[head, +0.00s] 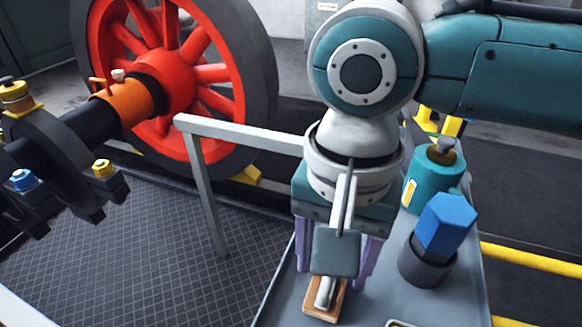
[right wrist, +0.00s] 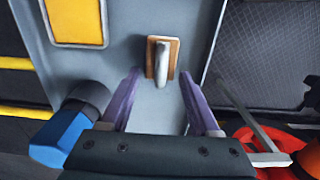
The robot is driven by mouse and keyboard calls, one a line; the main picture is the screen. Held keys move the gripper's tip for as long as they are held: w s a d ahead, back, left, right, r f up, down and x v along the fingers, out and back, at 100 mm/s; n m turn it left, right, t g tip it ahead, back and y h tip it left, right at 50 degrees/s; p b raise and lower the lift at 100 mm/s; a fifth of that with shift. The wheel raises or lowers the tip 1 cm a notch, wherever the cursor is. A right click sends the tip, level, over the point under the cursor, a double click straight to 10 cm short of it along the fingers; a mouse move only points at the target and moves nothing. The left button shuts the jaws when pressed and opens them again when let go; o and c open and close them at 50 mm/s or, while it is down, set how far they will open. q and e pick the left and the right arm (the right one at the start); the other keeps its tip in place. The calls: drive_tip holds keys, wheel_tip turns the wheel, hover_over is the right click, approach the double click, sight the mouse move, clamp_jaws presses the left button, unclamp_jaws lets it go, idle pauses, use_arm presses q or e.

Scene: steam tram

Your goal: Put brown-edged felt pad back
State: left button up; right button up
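The brown-edged felt pad (head: 314,309) lies on the grey tray (head: 388,298), with a light grey upright grip on its top. In the right wrist view the pad (right wrist: 174,64) shows just beyond and between the purple fingertips. My right gripper (head: 328,273) points down above the pad. Its two fingers (right wrist: 160,75) stand wide apart with nothing between them, and no contact with the pad shows. The pad's underside is hidden. My left gripper is in neither view.
A blue hexagonal piece (head: 447,222) stands in a dark round cup (head: 428,266) right of the gripper. A teal can (head: 432,182) stands behind it. A yellow panel (right wrist: 75,20) is set in the tray. A grey rail (head: 245,137) and red wheel (head: 170,60) are at left.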

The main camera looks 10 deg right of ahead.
drive_tip(key=shift+o, duration=0.9)
drive_tip(key=shift+r, duration=0.15)
wheel_tip(320, 180, up, 12)
drive_tip(key=p, duration=0.8)
drive_tip(key=s+a+f+n+t+y, duration=0.2)
drive_tip(key=s+a+n+y, duration=0.25)
drive_tip(key=s+n, duration=0.2)
drive_tip(key=s+d+f+n+t+h, duration=0.1)
drive_tip(key=s+d+h, duration=0.3)
drive_tip(key=d, duration=0.9)
drive_tip(key=s+n, duration=0.1)
drive_tip(key=s, duration=0.2)
drive_tip(key=shift+t, duration=0.3)
